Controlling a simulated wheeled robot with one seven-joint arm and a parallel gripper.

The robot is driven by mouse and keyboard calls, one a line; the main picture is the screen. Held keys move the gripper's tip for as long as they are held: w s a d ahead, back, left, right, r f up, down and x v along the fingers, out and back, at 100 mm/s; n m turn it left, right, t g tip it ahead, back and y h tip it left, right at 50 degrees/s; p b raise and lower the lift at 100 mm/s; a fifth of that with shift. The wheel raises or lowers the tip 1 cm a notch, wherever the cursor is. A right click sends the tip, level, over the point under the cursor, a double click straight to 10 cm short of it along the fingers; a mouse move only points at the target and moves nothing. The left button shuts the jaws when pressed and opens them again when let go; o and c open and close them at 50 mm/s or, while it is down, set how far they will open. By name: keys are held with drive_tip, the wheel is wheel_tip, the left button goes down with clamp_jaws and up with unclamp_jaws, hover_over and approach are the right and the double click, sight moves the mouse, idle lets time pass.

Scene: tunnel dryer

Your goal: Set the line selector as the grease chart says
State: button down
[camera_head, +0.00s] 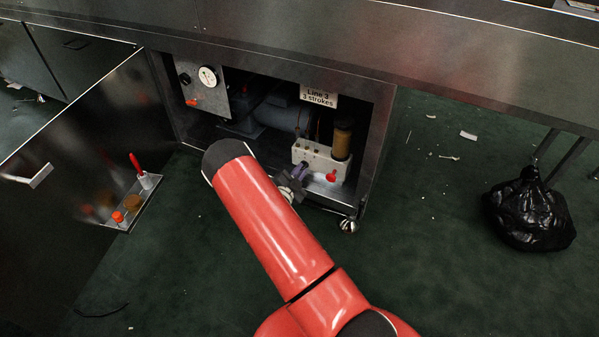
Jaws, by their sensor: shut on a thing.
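The grease chart (318,96) is a pale plate at the top of the open bay and reads "Line 3, 3 strokes". Below it, a white block (305,152) carries several small fittings on top, an amber cylinder (342,141) and a red knob (331,176) on its front. My gripper (298,178) is at the block's front left, partly hidden behind my red arm. It is shut on a small purple part (302,170) at the block's front, which looks like the line selector. The selector's pointer and marks are too small to read.
A panel with a round gauge (207,76) and a red lever (192,102) is at the bay's left. An open door (85,145) at left carries a small tray (128,214) with a red-handled tool. A black bag (530,212) lies at right. Floor scraps are scattered about.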

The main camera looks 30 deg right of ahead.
idle(0.4)
drive_tip(key=c, duration=1.5)
unclamp_jaws()
drive_tip(key=shift+s+a, duration=0.1)
drive_tip(key=shift+a, duration=0.05)
drive_tip(key=v, duration=0.7)
drive_tip(key=shift+s+a+p, duration=0.2)
drive_tip(key=shift+a+p, duration=0.05)
drive_tip(key=shift+p, duration=0.15)
